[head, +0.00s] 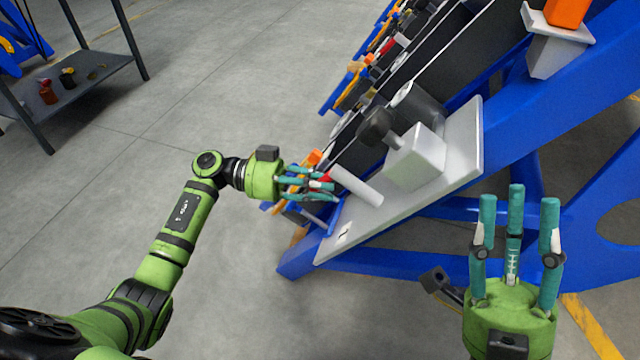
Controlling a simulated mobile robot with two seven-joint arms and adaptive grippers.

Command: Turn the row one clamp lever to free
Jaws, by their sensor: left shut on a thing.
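My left gripper (318,186) reaches in from the left to the lower left end of the grey plate (462,158). Its fingers are closed around a small red piece, which I take to be the row one clamp lever (326,178); the fingers hide most of it. A light grey cylinder (357,187) lies right beside the fingertips, and I cannot tell whether it is part of the lever. My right gripper (515,215) is at the lower right, fingers apart and empty, in front of the blue frame and away from the lever.
A pale block with a dark knob (416,160) stands on the plate. The sloping blue frame (530,115) carries several rows of dark panels and coloured parts up to the top. A dark shelf (75,88) stands at the upper left. Open floor (215,85) lies between.

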